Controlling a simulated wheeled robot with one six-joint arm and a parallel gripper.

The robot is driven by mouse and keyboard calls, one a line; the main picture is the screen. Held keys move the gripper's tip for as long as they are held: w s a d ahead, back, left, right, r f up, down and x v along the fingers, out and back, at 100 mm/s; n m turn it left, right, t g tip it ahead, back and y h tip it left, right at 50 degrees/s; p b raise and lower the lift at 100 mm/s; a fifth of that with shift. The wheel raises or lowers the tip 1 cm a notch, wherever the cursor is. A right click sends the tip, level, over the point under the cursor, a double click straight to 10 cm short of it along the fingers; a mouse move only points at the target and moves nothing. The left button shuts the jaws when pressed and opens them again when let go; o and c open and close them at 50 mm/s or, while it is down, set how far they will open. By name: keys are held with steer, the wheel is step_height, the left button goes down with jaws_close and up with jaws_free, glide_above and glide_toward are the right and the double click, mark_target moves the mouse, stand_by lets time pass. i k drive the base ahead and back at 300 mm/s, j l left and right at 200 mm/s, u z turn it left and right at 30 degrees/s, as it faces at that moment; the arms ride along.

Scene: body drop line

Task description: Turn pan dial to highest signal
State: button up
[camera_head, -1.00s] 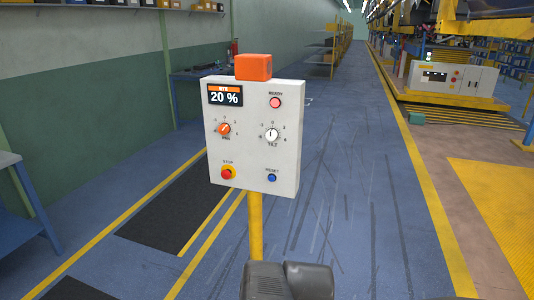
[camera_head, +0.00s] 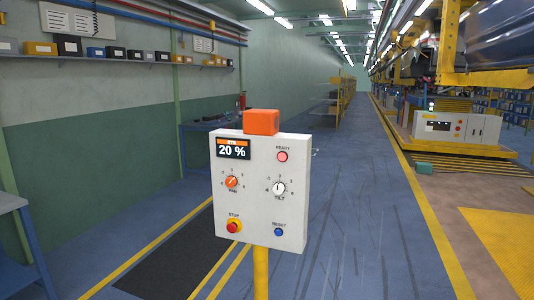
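A white control box (camera_head: 258,208) stands on a yellow post in the middle of the head view. Its orange pan dial (camera_head: 232,181) is at the left, with its pointer turned to the upper right. The white tilt dial (camera_head: 279,188) is at the right, with its pointer about upright. The small display (camera_head: 233,148) at the top left reads 20 %. A pink-red READY lamp (camera_head: 282,156), a red STOP button (camera_head: 233,226) on yellow and a blue RESET button (camera_head: 278,232) are also on the face. My gripper is not in view.
An orange block (camera_head: 261,122) sits on top of the box. A blue bench (camera_head: 12,204) stands at the left edge. A dark floor mat (camera_head: 178,262) lies left of the post. Open blue floor (camera_head: 350,235) lies to the right.

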mark_target(231, 182)
steer(key=i+j+u, duration=0.55)
steer(key=i+j, duration=0.15)
